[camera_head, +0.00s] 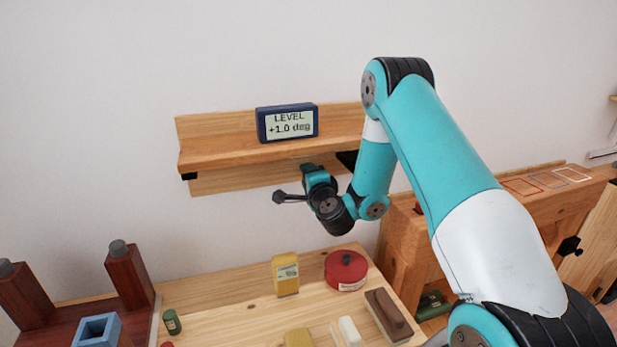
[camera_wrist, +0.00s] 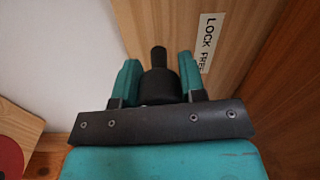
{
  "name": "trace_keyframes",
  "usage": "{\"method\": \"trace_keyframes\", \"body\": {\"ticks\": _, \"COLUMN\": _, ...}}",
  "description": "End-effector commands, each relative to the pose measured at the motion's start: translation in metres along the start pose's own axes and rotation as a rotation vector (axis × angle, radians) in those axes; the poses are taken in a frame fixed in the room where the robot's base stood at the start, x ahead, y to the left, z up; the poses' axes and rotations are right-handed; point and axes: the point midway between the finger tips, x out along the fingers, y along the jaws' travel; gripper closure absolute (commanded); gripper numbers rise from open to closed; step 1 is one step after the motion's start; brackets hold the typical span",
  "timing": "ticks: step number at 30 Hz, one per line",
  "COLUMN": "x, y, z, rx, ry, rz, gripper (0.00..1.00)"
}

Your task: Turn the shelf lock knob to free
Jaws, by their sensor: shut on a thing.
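The wooden wall shelf (camera_head: 235,155) carries a level display (camera_head: 288,123) reading "LEVEL +1.0 deg". In the wrist view, the black lock knob (camera_wrist: 159,86) sits between the two teal fingers of my gripper (camera_wrist: 159,70). The fingers are shut on it from both sides. A narrow black stem on the knob points up in the picture. A white label (camera_wrist: 209,43) reading "LOCK FREE" is to the right of the knob. In the head view my gripper (camera_head: 311,172) is under the shelf, and the knob is hidden there.
Below is a wooden bench top (camera_head: 225,320) with a yellow box (camera_head: 286,274), a round red tin (camera_head: 345,270) and a brown block (camera_head: 388,316). Dark red posts (camera_head: 128,275) stand at the left. A wooden cabinet (camera_head: 408,240) stands at the right.

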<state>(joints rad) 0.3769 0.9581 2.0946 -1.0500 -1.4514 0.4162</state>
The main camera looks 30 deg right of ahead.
Motion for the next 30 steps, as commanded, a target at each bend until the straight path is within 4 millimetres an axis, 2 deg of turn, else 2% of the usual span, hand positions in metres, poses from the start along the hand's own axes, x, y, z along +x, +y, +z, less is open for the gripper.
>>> {"method": "trace_keyframes", "body": {"ticks": 18, "x": 0.0, "y": 0.0, "z": -0.0024, "rx": 0.04, "ry": 0.008, "rz": -0.001, "gripper": 0.86}}
{"method": "trace_keyframes", "body": {"ticks": 19, "x": 0.0, "y": 0.0, "z": -0.0024, "rx": 0.04, "ry": 0.008, "rz": -0.001, "gripper": 0.55}}
{"method": "trace_keyframes", "body": {"ticks": 21, "x": 0.0, "y": 0.0001, "z": -0.0021, "rx": 0.039, "ry": 0.007, "rz": -0.001, "gripper": 0.39}}
{"method": "trace_keyframes", "body": {"ticks": 22, "x": 0.0, "y": 0.0001, "z": -0.0019, "rx": 0.039, "ry": 0.006, "rz": -0.001, "gripper": 0.37}}
{"method": "trace_keyframes", "body": {"ticks": 30, "x": -0.0005, "y": 0.0008, "z": 0.0003, "rx": 0.038, "ry": 0.002, "rz": 0.0, "gripper": 0.37}}
